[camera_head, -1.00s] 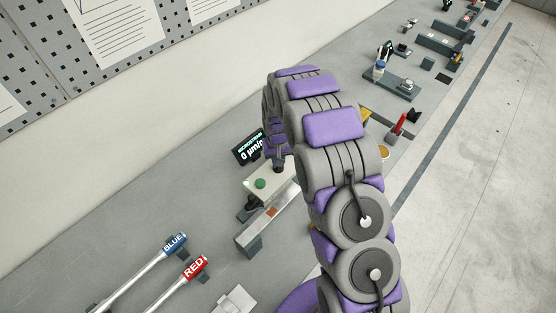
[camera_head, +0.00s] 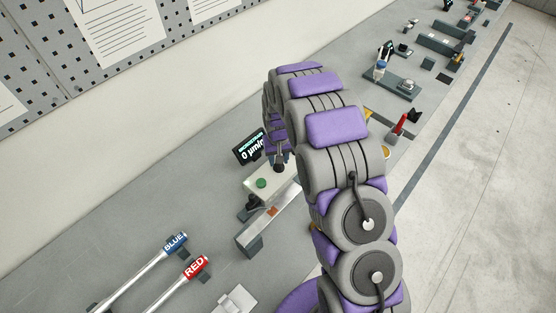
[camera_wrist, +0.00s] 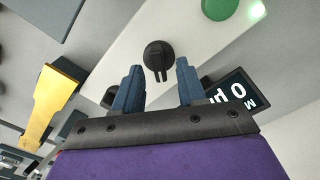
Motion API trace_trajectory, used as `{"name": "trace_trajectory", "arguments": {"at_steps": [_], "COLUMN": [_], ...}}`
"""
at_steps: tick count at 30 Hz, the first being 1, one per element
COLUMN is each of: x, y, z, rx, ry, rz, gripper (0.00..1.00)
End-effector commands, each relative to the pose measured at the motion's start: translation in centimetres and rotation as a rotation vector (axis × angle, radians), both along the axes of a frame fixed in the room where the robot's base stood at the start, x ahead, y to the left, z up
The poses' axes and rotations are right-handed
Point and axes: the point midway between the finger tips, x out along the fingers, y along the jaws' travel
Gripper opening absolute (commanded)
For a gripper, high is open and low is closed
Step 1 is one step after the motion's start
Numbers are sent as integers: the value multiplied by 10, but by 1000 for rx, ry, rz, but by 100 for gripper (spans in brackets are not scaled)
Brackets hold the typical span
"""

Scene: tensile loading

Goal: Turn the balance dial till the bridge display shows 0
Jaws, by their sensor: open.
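The bridge display (camera_head: 249,147) is a dark screen with a large 0 and a unit after it, at the back of the bench. It also shows in the wrist view (camera_wrist: 238,92), partly hidden by my gripper. The balance dial (camera_wrist: 158,56) is a round black knob with a raised ridge, on the pale top of the instrument box (camera_wrist: 130,40). My gripper (camera_wrist: 155,72) is open, with its blue-grey fingertips on either side of the dial and just short of it in the picture. I cannot tell whether they touch it. In the head view my arm hides part of the box.
A green button (camera_wrist: 219,8) sits on the box beside a lit green lamp (camera_wrist: 258,10). Rods with a blue handle (camera_head: 174,243) and a red handle (camera_head: 194,268) lie at the front left. A yellow part (camera_wrist: 50,100) is at the wrist view's left.

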Motion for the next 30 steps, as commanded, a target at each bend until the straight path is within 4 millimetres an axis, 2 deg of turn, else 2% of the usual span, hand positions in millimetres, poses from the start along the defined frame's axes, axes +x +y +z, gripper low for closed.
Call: {"name": "trace_trajectory", "arguments": {"at_steps": [9, 18, 24, 30], "x": [1, 2, 2, 1], "y": [1, 2, 2, 2], "z": [70, 132, 152, 157], "rx": [0, 0, -1, -2], "ry": [-2, -4, 2, 4], "rz": [0, 0, 0, 0], "gripper": [40, 40, 40, 40]}}
